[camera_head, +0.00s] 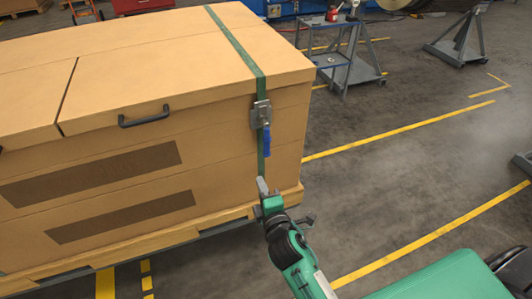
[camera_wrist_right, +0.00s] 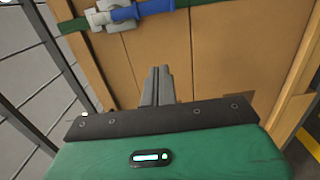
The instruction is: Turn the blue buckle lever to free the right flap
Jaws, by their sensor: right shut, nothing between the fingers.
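The blue buckle lever (camera_head: 267,140) hangs downward from a grey metal buckle (camera_head: 260,113) on the green strap (camera_head: 234,45), at the right end of the crate's front. In the right wrist view the lever (camera_wrist_right: 140,12) lies across the top, beside the buckle (camera_wrist_right: 100,17). The right flap (camera_head: 185,60) lies closed on top under the strap, with a dark handle (camera_head: 144,117) at its front edge. My right gripper (camera_head: 262,186) is shut and empty, below the lever and apart from it. Its closed fingers (camera_wrist_right: 157,85) point toward the lever. My left gripper is not in view.
The large tan crate (camera_head: 90,180) rests on a wooden pallet (camera_head: 150,248). A grey trolley (camera_head: 345,65) and a metal stand (camera_head: 460,40) are behind at the right. The floor right of the crate (camera_head: 390,165) is open, with yellow lines.

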